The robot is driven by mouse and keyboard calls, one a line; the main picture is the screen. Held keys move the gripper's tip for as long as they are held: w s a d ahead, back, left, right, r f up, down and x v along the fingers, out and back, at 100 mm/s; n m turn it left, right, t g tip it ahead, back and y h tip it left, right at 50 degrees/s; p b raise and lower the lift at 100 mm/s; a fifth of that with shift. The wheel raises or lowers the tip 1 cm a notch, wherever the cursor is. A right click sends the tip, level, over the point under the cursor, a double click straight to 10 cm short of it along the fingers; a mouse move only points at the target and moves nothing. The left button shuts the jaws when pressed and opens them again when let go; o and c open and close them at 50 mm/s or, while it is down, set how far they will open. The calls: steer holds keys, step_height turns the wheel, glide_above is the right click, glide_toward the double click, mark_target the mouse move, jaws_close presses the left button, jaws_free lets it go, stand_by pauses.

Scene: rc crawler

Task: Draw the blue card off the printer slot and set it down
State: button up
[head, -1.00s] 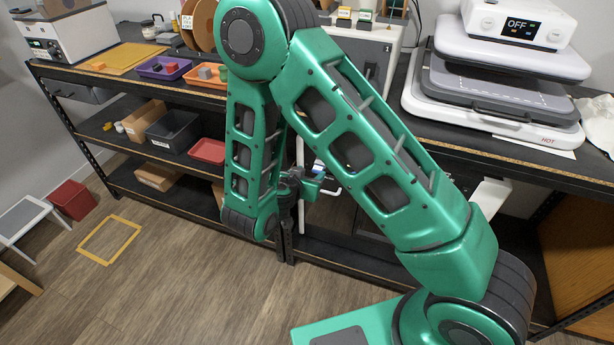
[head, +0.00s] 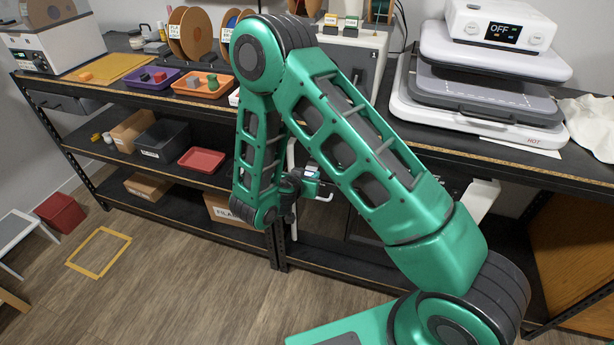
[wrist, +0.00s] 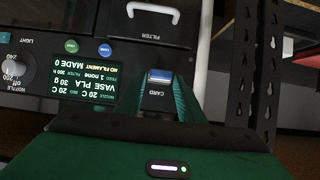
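In the wrist view the blue card (wrist: 160,75) sticks out of the printer slot, above a black piece marked CARD (wrist: 155,94). The dark printer front (wrist: 60,107) appears upside down, with a lit screen (wrist: 84,84) left of the card. My gripper (wrist: 164,80) is open, with one green finger on each side of the card. I cannot tell whether either finger touches it. In the head view my gripper (head: 314,190) is at the printer under the bench, partly hidden by my arm. The card cannot be made out clearly there.
A white filter handle (wrist: 153,12) and a dark perforated rack post (wrist: 243,60) lie near the slot. On the bench stand a heat press (head: 490,75), an orange tray (head: 187,88) and a purple tray (head: 139,85). Open floor with a yellow taped square (head: 98,252) lies at left.

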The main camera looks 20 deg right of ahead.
steer(key=c, duration=0.6)
steer(key=shift+s+a, duration=0.55)
steer(key=shift+s, duration=0.2)
steer(key=shift+s+a, duration=0.55)
steer(key=shift+s, duration=0.15)
